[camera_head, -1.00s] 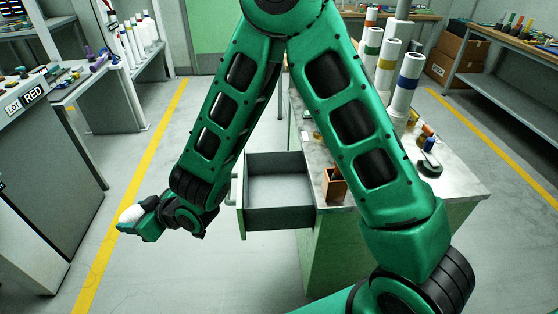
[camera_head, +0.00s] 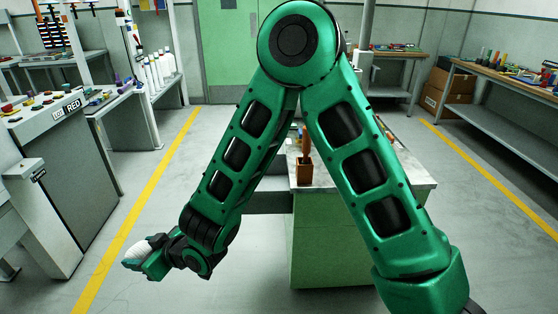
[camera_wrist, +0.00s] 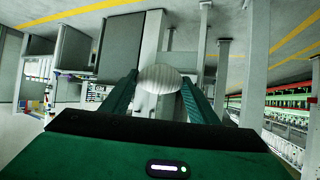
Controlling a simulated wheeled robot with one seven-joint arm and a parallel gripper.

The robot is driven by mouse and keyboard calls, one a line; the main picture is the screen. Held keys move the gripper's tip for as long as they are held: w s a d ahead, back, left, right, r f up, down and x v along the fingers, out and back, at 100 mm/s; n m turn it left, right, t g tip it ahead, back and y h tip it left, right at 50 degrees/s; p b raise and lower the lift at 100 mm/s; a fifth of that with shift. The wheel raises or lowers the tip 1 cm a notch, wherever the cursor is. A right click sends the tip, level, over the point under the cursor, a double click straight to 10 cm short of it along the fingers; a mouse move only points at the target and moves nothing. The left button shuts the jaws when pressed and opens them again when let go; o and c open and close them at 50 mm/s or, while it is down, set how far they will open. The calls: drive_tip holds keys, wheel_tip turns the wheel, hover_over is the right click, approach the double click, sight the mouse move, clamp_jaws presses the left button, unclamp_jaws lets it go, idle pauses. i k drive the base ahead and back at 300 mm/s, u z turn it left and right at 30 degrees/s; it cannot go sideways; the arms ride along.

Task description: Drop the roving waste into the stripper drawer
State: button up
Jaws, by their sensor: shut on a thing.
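The roving waste is a white, ribbed, rounded bundle (camera_head: 138,250) at the end of my arm on the left of the head view. My gripper (camera_head: 140,256) is shut on it, above the open floor. In the wrist view the white bundle (camera_wrist: 160,78) sits between the two green fingers (camera_wrist: 160,92). The grey drawer (camera_head: 268,202) sticks out to the left from the green cabinet (camera_head: 335,245). My forearm hides part of it, and its inside is hardly visible. My gripper is to the left of the drawer and nearer to me, apart from it.
A small brown box (camera_head: 303,172) with a tool in it stands on the cabinet top. A grey cabinet with a RED label (camera_head: 72,150) stands at the left. Benches line the left and right sides. The floor between the left cabinet and the drawer is clear.

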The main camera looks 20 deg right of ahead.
sight(274, 179)
drive_tip(key=u, duration=0.05)
drive_tip(key=k, duration=0.4)
drive_tip(key=u, duration=1.15)
drive_tip(key=i, duration=2.35)
drive_tip(key=z, duration=2.9)
